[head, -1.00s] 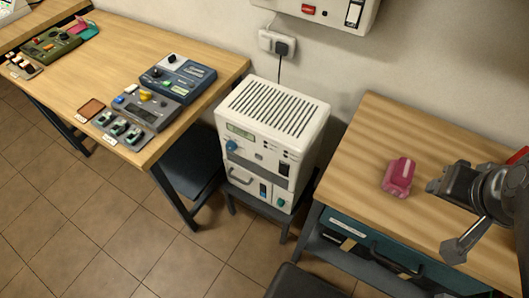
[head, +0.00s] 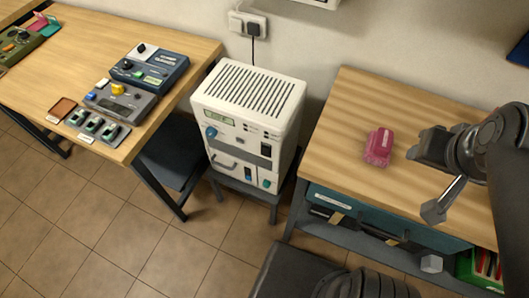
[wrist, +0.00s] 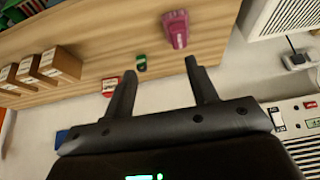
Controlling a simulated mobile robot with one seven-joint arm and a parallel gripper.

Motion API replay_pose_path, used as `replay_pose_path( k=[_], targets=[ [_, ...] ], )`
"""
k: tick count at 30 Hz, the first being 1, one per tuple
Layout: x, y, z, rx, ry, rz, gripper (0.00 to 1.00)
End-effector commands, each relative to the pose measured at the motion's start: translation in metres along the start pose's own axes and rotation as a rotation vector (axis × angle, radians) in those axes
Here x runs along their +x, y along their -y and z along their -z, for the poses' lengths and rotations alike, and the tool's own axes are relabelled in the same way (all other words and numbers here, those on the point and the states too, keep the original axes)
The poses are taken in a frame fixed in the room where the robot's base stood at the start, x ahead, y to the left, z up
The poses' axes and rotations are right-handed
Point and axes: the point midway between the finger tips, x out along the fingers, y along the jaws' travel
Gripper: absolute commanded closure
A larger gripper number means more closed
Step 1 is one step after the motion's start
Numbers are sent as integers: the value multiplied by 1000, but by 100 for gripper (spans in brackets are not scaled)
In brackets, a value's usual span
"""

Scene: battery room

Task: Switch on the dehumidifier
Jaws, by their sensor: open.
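A white unit with a slotted top (head: 248,92), which looks like the dehumidifier, stands on a dark low stand between two tables. Its front has a greenish display (head: 217,118), a blue knob (head: 211,132), a dark switch (head: 266,150) and, lower down, a green knob (head: 265,183). I cannot read its labels or tell the switch's position. Its slotted top also shows at the upper right of the wrist view (wrist: 285,14). My gripper (wrist: 160,72) is open and empty, apart from the unit. In the head view my arm is above the right table.
A pink object (head: 379,147) lies on the right table (head: 345,110). The left table (head: 80,60) holds several control boxes. A wall socket (head: 248,24) with a plugged cord is behind the unit. The wrist view shows several brown boxes (wrist: 60,63). Tiled floor in front is clear.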

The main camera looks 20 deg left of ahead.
Motion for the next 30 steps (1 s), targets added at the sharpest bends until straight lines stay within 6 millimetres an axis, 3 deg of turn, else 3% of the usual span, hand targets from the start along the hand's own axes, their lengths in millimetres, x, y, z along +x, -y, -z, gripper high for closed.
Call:
replay_pose_path(
  k=[4, 8, 19, 30],
  targets=[
    [-17, 0, 10, 0, -5, 0, 60],
    [-48, 1, 27, -8, -2, -1, 70],
    [-14, 33, 22, -635, 190, -130, 100],
    [0, 81, 33, -1311, 303, -320, 100]
  ],
)
